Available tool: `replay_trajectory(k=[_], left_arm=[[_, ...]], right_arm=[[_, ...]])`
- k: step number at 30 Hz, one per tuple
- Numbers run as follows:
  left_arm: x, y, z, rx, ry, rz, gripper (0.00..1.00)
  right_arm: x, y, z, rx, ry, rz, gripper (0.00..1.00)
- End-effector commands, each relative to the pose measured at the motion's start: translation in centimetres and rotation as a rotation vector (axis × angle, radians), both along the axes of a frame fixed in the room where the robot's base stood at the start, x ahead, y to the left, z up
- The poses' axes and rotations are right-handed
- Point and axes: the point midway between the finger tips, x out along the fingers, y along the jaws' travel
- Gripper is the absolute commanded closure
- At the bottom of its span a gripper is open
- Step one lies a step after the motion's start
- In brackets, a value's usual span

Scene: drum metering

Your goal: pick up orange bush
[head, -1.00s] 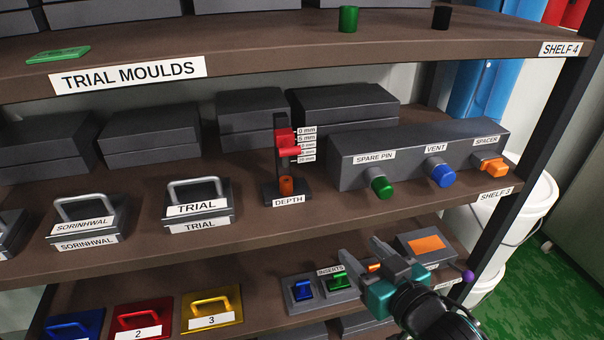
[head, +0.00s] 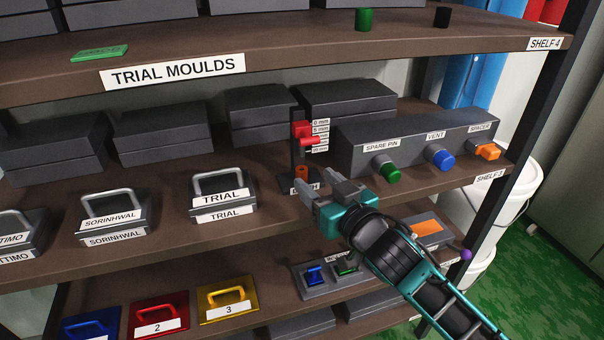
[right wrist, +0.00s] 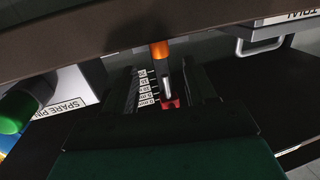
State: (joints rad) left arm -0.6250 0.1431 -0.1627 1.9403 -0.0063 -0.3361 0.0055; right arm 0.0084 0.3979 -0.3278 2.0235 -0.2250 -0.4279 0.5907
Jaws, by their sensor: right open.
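The orange bush (head: 302,172) is a small upright cylinder at the foot of the black depth gauge (head: 296,140) on shelf 3. My right gripper (head: 319,185) is open in front of the gauge, its fingers pointing at the bush and hiding part of the DEPTH label. In the right wrist view the bush (right wrist: 160,50) shows beyond and between the open fingers (right wrist: 163,82), apart from them; the gauge's red slider (right wrist: 170,103) and mm scale also lie between them in the picture. My left gripper is not in view.
Right of the gauge stands a grey block (head: 420,140) with a green spare pin (head: 387,172), blue vent (head: 438,158) and orange spacer (head: 486,152). A TRIAL mould (head: 222,195) stands left. Shelf 4 (head: 300,50) overhangs above. The inserts tray (head: 325,285) lies below.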

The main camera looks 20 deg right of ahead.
Motion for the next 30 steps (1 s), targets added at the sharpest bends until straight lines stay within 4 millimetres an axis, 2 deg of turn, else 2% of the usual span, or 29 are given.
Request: replay_trajectory(k=[3,7,17,30], left_arm=[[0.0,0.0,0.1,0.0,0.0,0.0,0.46],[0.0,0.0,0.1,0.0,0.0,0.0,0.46],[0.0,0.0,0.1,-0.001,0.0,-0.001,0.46],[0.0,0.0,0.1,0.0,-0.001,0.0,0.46]], right_arm=[[1.9,0.5,-0.1,0.001,-0.002,0.0,0.44],[3.3,0.8,-0.3,0.0,-0.001,0.0,0.44],[3.8,1.0,-0.3,0.001,-0.001,0.0,0.44],[3.8,1.0,-0.4,0.0,0.0,0.0,0.87]])
